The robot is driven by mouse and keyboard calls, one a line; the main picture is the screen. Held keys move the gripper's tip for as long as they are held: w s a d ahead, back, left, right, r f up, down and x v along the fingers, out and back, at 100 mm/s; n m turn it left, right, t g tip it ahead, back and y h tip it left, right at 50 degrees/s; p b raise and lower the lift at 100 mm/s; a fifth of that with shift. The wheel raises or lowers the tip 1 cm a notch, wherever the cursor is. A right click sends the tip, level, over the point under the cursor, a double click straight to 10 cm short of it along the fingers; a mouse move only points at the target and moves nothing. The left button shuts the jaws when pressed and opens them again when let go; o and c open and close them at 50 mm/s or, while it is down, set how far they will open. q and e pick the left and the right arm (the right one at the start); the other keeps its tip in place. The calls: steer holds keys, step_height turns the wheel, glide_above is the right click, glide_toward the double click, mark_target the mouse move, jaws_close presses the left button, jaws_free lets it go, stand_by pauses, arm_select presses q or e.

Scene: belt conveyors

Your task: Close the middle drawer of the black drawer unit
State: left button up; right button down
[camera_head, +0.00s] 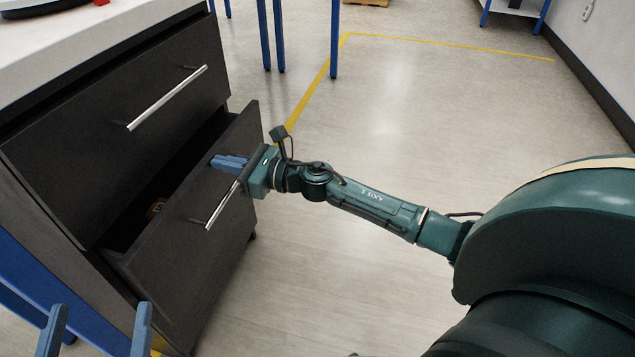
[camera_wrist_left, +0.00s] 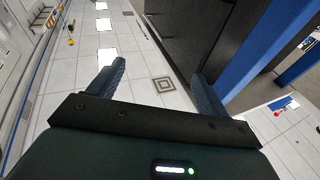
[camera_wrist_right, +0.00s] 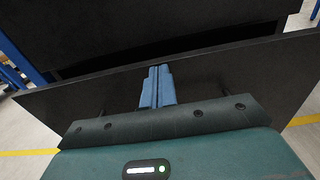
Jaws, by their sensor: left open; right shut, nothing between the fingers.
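The black drawer unit (camera_head: 110,140) stands at the left under a white top. Its upper drawer is shut. The drawer below it (camera_head: 190,255) is pulled partly open, its front standing out from the unit; a small orange-brown item (camera_head: 155,207) shows inside. My right gripper (camera_head: 228,163) is shut and empty, with its fingers at the open drawer's front, above its bar handle (camera_head: 221,206). In the right wrist view the shut fingers (camera_wrist_right: 157,85) point at the drawer front; contact is unclear. My left gripper (camera_head: 97,318) is open and empty at the lower left; it also shows in its wrist view (camera_wrist_left: 155,82).
A blue frame leg (camera_head: 45,285) stands beside the unit at the lower left. Blue table legs (camera_head: 334,40) stand at the back. The floor (camera_head: 400,120) right of the unit is clear, with yellow tape lines. A red item (camera_head: 101,2) lies on the white top.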

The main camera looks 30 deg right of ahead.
arm_select(q)
steer(key=shift+d+r+m+t+h+b, duration=0.15)
steer(key=shift+r+h+b, duration=0.15)
steer(key=shift+r+b, duration=0.1)
steer(key=shift+d+r+m+t+h+b, duration=0.1)
steer(key=shift+r+m+t+h+b, duration=0.05)
steer(key=shift+r+h+b, duration=0.2)
arm_select(e)
steer(key=x, duration=0.8)
steer(key=shift+r, duration=0.2)
steer(key=shift+r, duration=0.1)
arm_select(q)
steer(key=shift+a+f, duration=0.1)
steer(key=shift+f, duration=0.1)
